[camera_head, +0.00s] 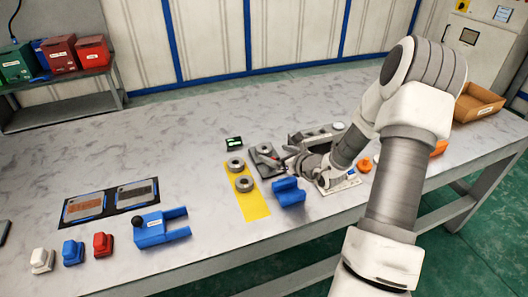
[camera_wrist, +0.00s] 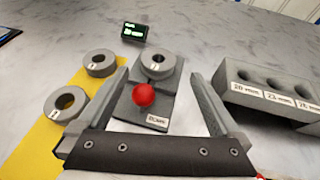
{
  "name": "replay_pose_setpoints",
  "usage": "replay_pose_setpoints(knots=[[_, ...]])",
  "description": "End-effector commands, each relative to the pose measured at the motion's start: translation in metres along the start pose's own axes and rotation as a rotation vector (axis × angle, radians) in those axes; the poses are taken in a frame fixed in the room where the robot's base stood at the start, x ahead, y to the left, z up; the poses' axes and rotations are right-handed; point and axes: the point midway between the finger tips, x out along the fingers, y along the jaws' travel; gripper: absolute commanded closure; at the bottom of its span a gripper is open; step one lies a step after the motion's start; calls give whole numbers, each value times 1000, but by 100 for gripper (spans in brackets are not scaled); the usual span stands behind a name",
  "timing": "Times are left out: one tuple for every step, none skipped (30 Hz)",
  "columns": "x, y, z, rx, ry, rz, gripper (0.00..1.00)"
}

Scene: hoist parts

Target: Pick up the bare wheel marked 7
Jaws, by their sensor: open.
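Two bare grey ring-shaped wheels lie on the yellow mat (camera_head: 256,207): the far wheel (camera_wrist: 100,62) and the near wheel (camera_wrist: 65,103). In the head view the far wheel (camera_head: 235,164) and near wheel (camera_head: 243,184) show left of my gripper (camera_head: 284,160). Both carry small marks, too small to read surely. A third wheel (camera_wrist: 157,62) sits on a grey fixture (camera_wrist: 128,112) with a red ball (camera_wrist: 144,94). In the wrist view my gripper (camera_wrist: 158,74) is open and empty, its fingers spread either side of the fixture; the mat wheels lie outside the left finger.
A grey block with holes (camera_wrist: 270,92) stands to the right, and a small dark display (camera_wrist: 134,32) behind. A blue block (camera_head: 289,193) stands close in front of my gripper. A blue forked part (camera_head: 160,228) lies left.

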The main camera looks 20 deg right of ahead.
Motion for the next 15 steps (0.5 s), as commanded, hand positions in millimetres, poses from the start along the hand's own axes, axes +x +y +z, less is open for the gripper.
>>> replay_pose_setpoints(knots=[[3, 0, 0, 0, -1, 0, 0], [4, 0, 0, 0, -1, 0, 0], [7, 0, 0, 0, -1, 0, 0], [10, 0, -1, 1, -1, 0, 0], [14, 1, -1, 1, -1, 0, 0], [20, 2, -1, 1, -1, 1, 0], [25, 2, -1, 1, -2, 1, 0], [30, 3, -1, 2, -2, 1, 0], [36, 4, -1, 1, -1, 1, 0], [40, 4, -1, 0, -1, 1, 0], [44, 4, -1, 0, -1, 1, 0], [48, 3, 0, 0, -2, 1, 0], [51, 3, 0, 1, -1, 0, 0], [53, 3, 0, 1, 0, 0, 0], [54, 3, 0, 1, 0, -1, 0]])
